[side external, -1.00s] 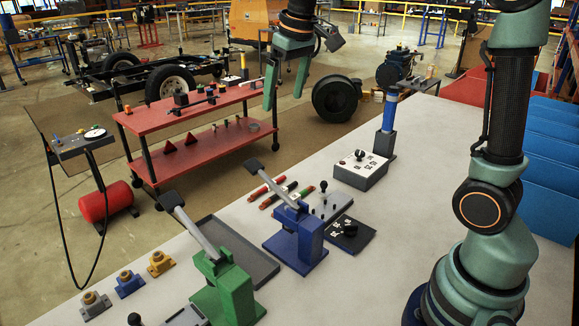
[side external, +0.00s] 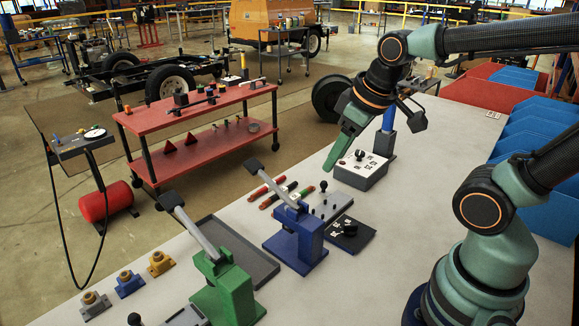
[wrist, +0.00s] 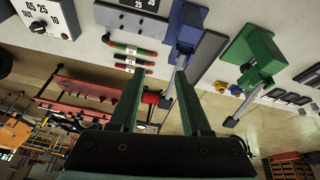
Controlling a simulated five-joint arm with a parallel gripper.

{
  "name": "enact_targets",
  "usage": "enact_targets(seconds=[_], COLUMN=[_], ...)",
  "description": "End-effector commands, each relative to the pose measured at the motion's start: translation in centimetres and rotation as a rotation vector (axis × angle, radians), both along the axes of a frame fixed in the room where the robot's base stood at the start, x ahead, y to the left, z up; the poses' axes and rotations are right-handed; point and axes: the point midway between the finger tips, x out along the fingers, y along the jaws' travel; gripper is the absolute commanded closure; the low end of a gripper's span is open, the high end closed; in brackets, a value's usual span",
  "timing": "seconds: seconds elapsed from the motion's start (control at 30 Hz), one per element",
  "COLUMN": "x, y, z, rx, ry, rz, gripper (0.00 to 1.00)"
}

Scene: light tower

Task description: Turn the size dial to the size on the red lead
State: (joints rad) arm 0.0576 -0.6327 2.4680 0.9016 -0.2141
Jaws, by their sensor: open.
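A grey box with a white face and black knob (side external: 360,170) stands on the bench; numbers ring its knob in the wrist view (wrist: 39,27). I cannot tell which is the size dial. Several leads lie beside the blue press, including a red lead (side external: 267,188); they show pale labels in the wrist view (wrist: 134,51), too small to read. My gripper (wrist: 159,74) is open and empty, above the bench beside the box (side external: 330,166).
A blue lever press (side external: 297,240) and a green lever press (side external: 227,290) stand on the bench (side external: 400,215). A grey tray (side external: 240,250) lies between them. A blue post (side external: 388,115) rises behind the box. Bench right of the box is clear.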

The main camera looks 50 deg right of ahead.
Motion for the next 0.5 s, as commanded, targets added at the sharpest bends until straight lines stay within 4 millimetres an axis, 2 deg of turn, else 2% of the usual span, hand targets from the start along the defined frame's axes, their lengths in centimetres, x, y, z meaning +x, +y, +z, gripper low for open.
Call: enact_targets(seconds=[0.3,0.5], x=[-0.1,-0.7], y=[-5.7,-7.5], z=[-6.2,-8.5], rx=[-0.127,-0.122], ry=[0.300,0.383], rz=[0.463,0.659], gripper=[0.53,0.53])
